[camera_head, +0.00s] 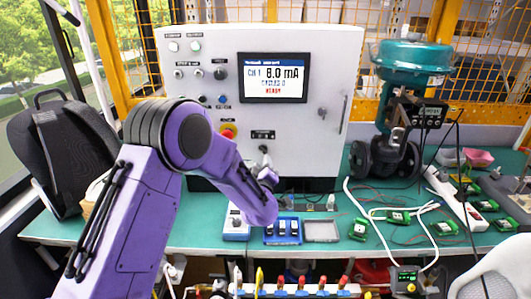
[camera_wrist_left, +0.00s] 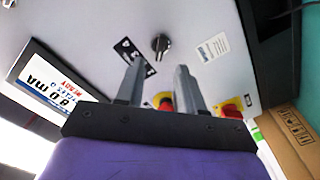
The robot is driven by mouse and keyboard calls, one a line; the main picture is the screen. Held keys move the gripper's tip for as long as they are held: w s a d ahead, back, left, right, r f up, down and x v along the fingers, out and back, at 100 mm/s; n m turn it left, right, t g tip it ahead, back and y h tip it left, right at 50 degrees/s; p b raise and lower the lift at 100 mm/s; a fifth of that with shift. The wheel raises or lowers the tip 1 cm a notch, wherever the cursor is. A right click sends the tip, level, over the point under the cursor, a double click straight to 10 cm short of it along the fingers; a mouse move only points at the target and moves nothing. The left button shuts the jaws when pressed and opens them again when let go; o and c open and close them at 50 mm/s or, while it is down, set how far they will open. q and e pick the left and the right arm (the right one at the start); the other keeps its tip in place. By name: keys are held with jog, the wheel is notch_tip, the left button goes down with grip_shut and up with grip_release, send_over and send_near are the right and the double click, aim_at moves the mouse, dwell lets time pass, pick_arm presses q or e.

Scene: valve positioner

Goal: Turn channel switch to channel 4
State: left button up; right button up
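The channel switch is a black rotary knob (camera_wrist_left: 160,43) on the white cabinet face, beside a black label with white marks (camera_wrist_left: 131,52). In the head view the label plate (camera_head: 263,134) is under the display, and a small dark part just below it seems to be the knob. My left gripper (camera_wrist_left: 158,68) points at the panel with its two fingers apart and nothing between them. The knob shows just beyond the fingertips, roughly in line with the gap, not gripped. The display (camera_head: 275,78) reads CH 1, 8.0 mA, with READY in red. My right gripper is out of view.
A red-and-yellow stop button (camera_head: 228,130) is left of the label; red-and-yellow parts also show beside a finger in the wrist view. A blue tray (camera_head: 283,231) stands on the green bench below. A teal valve actuator (camera_head: 411,58) is at right.

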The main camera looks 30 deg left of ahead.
aim_at(263, 152)
pick_arm(q)
jog(key=p+x, duration=0.1)
jog(key=x, duration=0.5)
jog(key=shift+w+a, duration=0.1)
jog(key=shift+a, duration=0.05)
grip_shut()
jog(key=m, duration=0.4)
jog(key=shift+m, duration=0.4)
jog(key=m, duration=0.4)
jog(key=shift+f+m, duration=0.1)
jog(key=shift+m, duration=0.2)
jog(key=m, duration=0.4)
jog(key=shift+b, duration=0.4)
jog(key=shift+m+b, duration=0.45)
jog(key=shift+m, duration=1.75)
